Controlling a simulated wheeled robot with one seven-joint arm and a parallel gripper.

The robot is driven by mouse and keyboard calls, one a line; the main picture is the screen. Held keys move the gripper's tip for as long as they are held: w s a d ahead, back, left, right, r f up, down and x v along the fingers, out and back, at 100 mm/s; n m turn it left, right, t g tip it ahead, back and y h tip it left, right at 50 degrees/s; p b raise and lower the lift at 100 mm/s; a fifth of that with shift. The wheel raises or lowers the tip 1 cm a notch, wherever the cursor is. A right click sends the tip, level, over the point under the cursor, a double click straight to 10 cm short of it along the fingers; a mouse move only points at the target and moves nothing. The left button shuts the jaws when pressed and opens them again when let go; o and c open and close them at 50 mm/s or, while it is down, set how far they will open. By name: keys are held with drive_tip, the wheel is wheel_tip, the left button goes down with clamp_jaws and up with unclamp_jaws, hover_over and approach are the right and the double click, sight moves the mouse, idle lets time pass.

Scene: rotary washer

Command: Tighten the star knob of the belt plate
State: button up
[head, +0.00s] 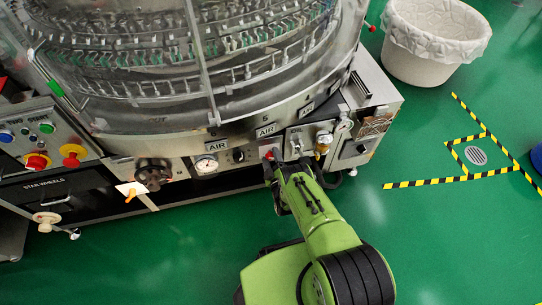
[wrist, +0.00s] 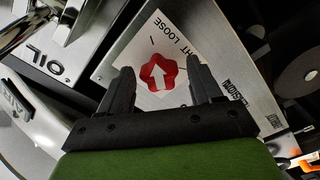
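In the head view the red knob (head: 269,155) shows just beyond my gripper (head: 277,167), low on the machine's front. In the wrist view my gripper (wrist: 160,73) is open. Its two dark fingers stand on either side of the knob, with a visible gap on both sides.
An OIL panel (head: 298,143) with a small gauge lies right of the knob. A pressure gauge (head: 206,165) and a dark handwheel (head: 153,174) lie to its left. A white bin (head: 421,62) stands at the back right. The green floor in front is clear.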

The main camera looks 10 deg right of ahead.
drive_tip(key=c, duration=1)
drive_tip(key=m, duration=0.5)
drive_tip(key=shift+m, duration=0.4)
drive_tip(key=m, duration=0.5)
drive_tip(key=shift+m, duration=0.3)
drive_tip(key=m, duration=0.5)
drive_tip(key=shift+d, duration=0.1)
drive_tip(key=m, duration=0.6)
drive_tip(key=shift+m, duration=0.3)
